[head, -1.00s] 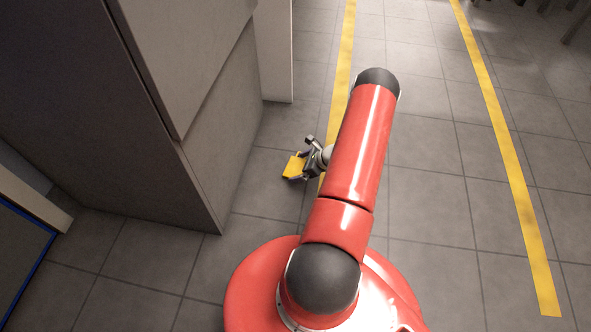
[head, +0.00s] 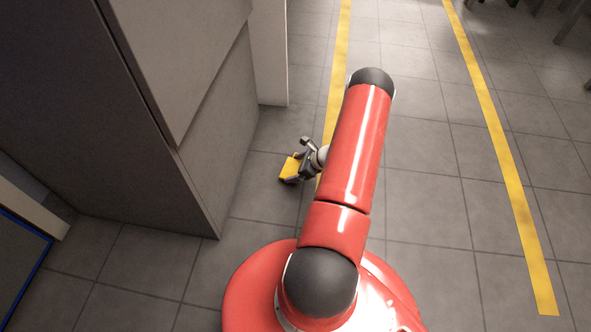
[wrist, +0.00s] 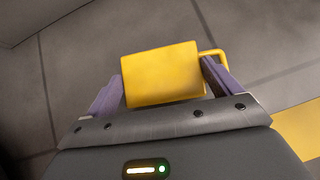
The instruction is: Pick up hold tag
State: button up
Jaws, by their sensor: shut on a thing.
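The hold tag is a yellow block with a thin loop at one end. In the wrist view the hold tag (wrist: 162,75) lies between the two purple-grey fingers of my gripper (wrist: 165,86), with its loop by the right finger. My gripper is shut on it. In the head view the hold tag (head: 290,168) shows small at the end of my gripper (head: 296,169), left of my red arm. It appears held off the floor, but how high I cannot tell.
A tall grey cabinet (head: 205,150) stands to the left of my gripper. Yellow floor lines (head: 505,150) run along the tiled floor, which is clear on the right. A blue-edged panel (head: 22,250) is at the lower left. Dark legs (head: 572,25) stand at the far upper right.

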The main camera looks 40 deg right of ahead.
aim_at(296, 170)
notch_tip(296, 170, up, 18)
jog(key=p, duration=0.3)
jog(key=shift+r+p, duration=0.25)
jog(key=shift+p, duration=0.05)
